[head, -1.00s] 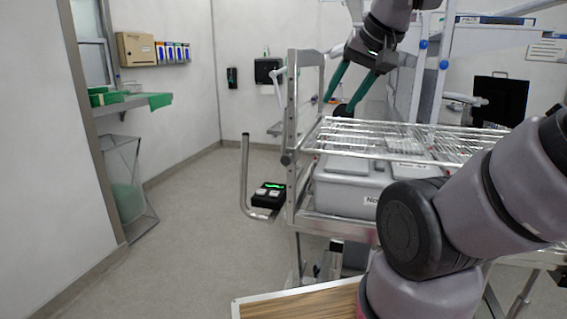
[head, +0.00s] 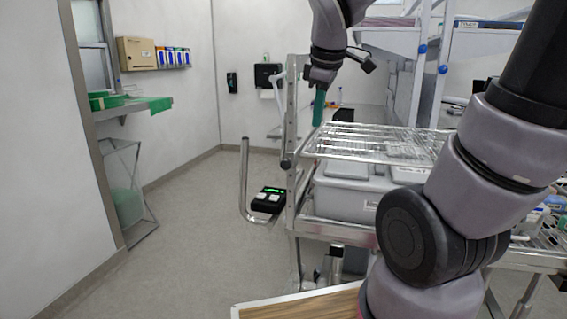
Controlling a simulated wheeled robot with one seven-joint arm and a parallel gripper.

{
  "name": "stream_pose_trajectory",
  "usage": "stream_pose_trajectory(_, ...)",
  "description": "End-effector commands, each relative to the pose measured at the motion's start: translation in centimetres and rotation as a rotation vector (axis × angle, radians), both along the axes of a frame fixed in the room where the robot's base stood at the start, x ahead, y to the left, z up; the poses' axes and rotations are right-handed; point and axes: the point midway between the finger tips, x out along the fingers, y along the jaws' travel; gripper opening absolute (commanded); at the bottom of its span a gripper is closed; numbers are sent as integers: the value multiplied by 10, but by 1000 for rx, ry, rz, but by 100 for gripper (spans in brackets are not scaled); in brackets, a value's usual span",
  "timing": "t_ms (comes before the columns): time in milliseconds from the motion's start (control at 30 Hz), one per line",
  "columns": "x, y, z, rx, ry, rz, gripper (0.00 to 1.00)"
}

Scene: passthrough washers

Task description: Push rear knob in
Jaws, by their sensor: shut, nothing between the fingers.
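A small dark round knob (head: 285,164) sits on the near metal post of the wire-shelf cart, at shelf height. I cannot tell whether it is the rear knob, or how far in it sits. No other knob shows clearly. My gripper (head: 318,124) points down with its green fingers together, seen as one narrow strip. It is empty. Its tips appear just above the left end of the wire shelf, up and to the right of the dark knob, apart from it.
The wire shelf (head: 375,146) lies above a grey lidded bin (head: 340,194) on the cart. A black device with a green display (head: 268,199) hangs by a bent metal handle (head: 244,180) at left. The floor (head: 190,235) to the left is clear.

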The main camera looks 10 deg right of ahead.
Motion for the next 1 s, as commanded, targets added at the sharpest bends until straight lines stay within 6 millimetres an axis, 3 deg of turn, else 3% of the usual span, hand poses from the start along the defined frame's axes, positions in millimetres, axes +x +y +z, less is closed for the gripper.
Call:
stream_pose_trajectory(300, 58, 46, -46, -496, 154, 955, 0)
stream_pose_trajectory(500, 79, 71, -68, -675, 212, 1377, 0)
stream_pose_trajectory(700, 86, 81, -76, -741, 231, 1540, 0)
stream_pose_trajectory(1000, 86, 81, -77, -743, 232, 1547, 0)
